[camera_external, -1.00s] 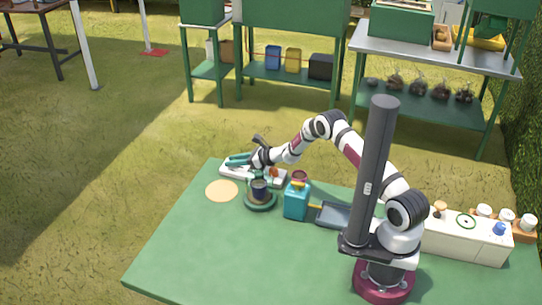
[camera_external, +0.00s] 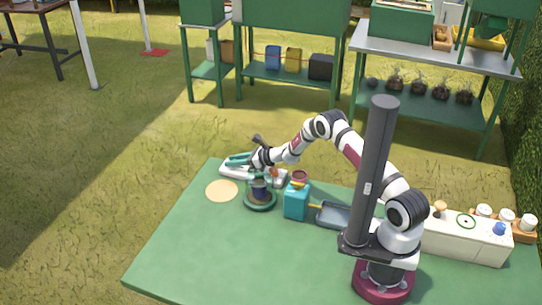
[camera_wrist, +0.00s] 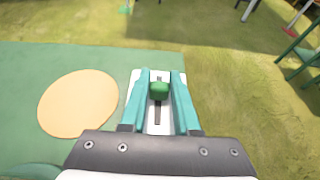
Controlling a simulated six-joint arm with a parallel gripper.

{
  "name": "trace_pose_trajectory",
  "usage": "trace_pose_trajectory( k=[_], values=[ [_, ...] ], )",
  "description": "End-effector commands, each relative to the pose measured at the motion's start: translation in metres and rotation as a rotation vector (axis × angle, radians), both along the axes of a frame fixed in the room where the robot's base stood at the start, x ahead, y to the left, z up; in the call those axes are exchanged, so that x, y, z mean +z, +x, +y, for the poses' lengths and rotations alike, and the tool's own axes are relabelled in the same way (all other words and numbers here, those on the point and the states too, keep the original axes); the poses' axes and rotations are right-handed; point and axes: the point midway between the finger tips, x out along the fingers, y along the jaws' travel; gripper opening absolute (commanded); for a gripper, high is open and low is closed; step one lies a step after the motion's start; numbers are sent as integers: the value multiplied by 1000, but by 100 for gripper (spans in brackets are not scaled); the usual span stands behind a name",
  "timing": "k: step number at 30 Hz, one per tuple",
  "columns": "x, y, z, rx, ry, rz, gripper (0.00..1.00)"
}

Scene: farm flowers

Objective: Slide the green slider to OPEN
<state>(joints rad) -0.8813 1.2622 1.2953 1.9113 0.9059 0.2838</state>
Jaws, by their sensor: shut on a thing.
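The green slider (camera_wrist: 159,90) is a small rounded knob on a dark slot in a white base (camera_wrist: 158,127). In the wrist view my gripper (camera_wrist: 160,78) has its two teal fingers on either side of the knob, closed on it. The slot runs lengthwise between the fingers, and a longer stretch of it shows on the near side of the knob. In the external view the white base (camera_external: 228,174) lies at the far edge of the green mat, under my gripper (camera_external: 236,160); the knob is hidden there. No OPEN marking can be read.
A round tan disc (camera_external: 222,191) lies left of the base. A dark cup (camera_external: 259,188) on a green dish, a teal box (camera_external: 297,203), a reddish pot (camera_external: 299,176) and a grey tray (camera_external: 333,216) stand nearby. The mat's front left is clear.

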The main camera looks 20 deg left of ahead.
Motion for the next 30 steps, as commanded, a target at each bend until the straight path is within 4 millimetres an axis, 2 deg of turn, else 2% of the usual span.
trace_pose_trajectory(
  k=[3,10,18,19,23,24,30],
  values=[
    [0,-2,3,4,1,0,0],
    [0,-2,29,5,1,0,0],
    [1,-2,32,4,2,1,0],
    [1,-2,32,4,3,1,33],
    [1,-1,31,3,2,0,57],
    [1,-1,31,3,2,0,60],
    [0,0,31,2,1,1,60]
  ],
)
